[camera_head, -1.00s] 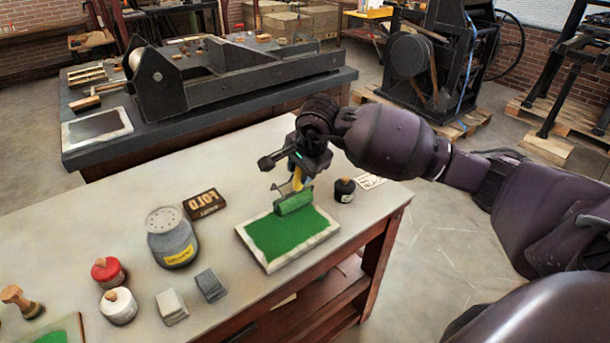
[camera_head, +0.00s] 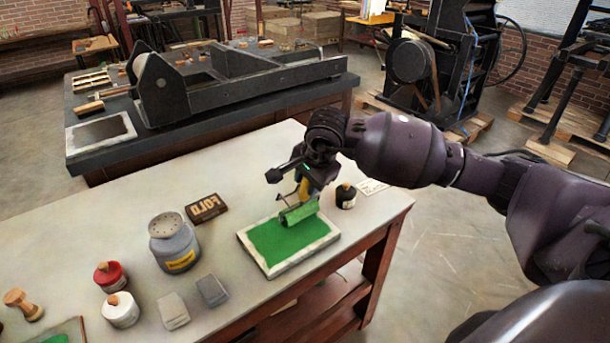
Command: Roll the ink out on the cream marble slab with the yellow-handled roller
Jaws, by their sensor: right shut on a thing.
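The cream marble slab (camera_head: 253,259) lies on the near table, its middle coated with green ink (camera_head: 284,243) and its pale rim bare. The roller (camera_head: 298,212) has a green-inked drum at the slab's far edge; whether it touches the ink I cannot tell for sure. Its yellow handle (camera_head: 304,187) rises into my right gripper (camera_head: 308,178), which is shut on it above the slab. The gripper hides much of the handle. My left gripper is not in view.
A black ink bottle (camera_head: 346,196) stands just right of the slab. A FOLD box (camera_head: 206,208), a grey tin (camera_head: 174,245), grey blocks (camera_head: 212,290), red (camera_head: 110,275) and white jars (camera_head: 121,310) stand to the left. The table's right edge is close.

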